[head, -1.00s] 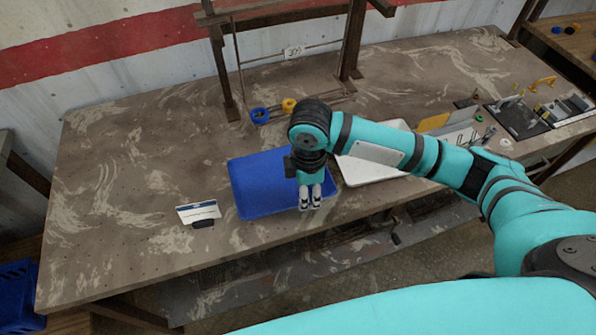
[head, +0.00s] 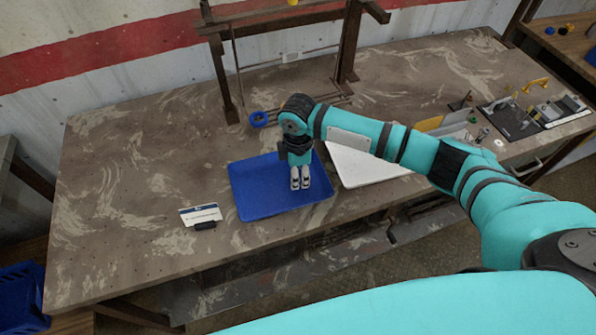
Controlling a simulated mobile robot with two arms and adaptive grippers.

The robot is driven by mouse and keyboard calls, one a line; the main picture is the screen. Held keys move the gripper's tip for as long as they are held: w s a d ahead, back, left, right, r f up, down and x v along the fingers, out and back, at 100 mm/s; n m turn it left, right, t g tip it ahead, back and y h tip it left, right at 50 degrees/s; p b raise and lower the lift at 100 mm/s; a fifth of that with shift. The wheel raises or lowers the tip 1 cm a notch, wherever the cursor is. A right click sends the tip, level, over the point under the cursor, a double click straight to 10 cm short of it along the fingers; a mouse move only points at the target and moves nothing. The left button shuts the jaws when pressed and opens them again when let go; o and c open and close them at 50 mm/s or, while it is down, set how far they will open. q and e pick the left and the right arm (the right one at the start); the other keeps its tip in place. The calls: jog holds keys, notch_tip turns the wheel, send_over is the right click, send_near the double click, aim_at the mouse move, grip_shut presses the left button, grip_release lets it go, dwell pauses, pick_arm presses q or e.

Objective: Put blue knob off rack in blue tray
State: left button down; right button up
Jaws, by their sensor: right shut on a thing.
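The blue tray (head: 254,198) lies on the workbench near its front edge. My right gripper (head: 300,184) points down over the right part of the tray. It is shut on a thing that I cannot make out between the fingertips. A blue ring-like knob (head: 259,119) sits at the low front rail of the rack (head: 222,75), by its left post. It is behind the tray and apart from my gripper. My right arm hides part of the rail to the right of this knob. My left gripper is not in view.
A white tray (head: 352,168) lies right of the blue tray, partly under my right arm. Fixtures and small parts (head: 520,115) fill the bench's right end. The bench's left side is clear.

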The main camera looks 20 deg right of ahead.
jog(key=shift+f, duration=0.15)
jog(key=o, duration=1.3)
jog(key=shift+c, duration=0.2)
notch_tip(320, 180, up, 12)
jog(key=b, duration=0.2)
jog(key=shift+r, duration=0.2)
jog(key=shift+s+f, duration=0.1)
